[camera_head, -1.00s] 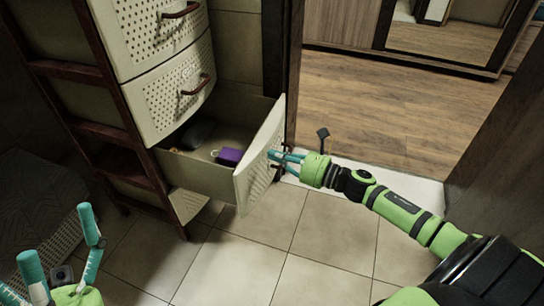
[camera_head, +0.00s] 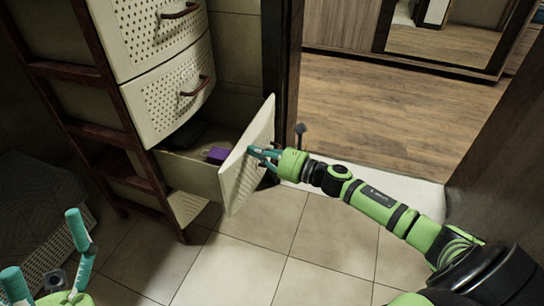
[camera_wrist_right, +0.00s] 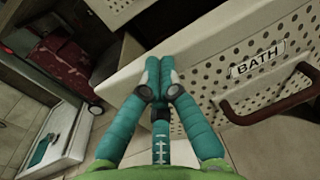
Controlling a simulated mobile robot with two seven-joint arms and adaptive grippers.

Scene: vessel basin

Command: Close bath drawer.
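The bath drawer is the low drawer of the cream cabinet, partly pulled out; its perforated front (camera_head: 240,180) stands away from the cabinet. In the right wrist view its front (camera_wrist_right: 225,50) carries a "BATH" label and a brown handle (camera_wrist_right: 268,107). A purple item (camera_head: 218,155) lies inside; the drawer's far inside is dark. My right gripper (camera_head: 262,155) is at the outer face of the front, fingertips at or very near it; contact is not certain. In the wrist view its fingers (camera_wrist_right: 163,75) are drawn together, nothing between them. My left gripper (camera_head: 45,255) is open and empty, at lower left.
Two closed drawers with brown handles (camera_head: 195,86) sit above. A dark wooden shelf frame (camera_head: 125,120) stands left of the drawers. A door post (camera_head: 285,80) rises close behind the drawer front. Tiled floor (camera_head: 235,262) in front is clear.

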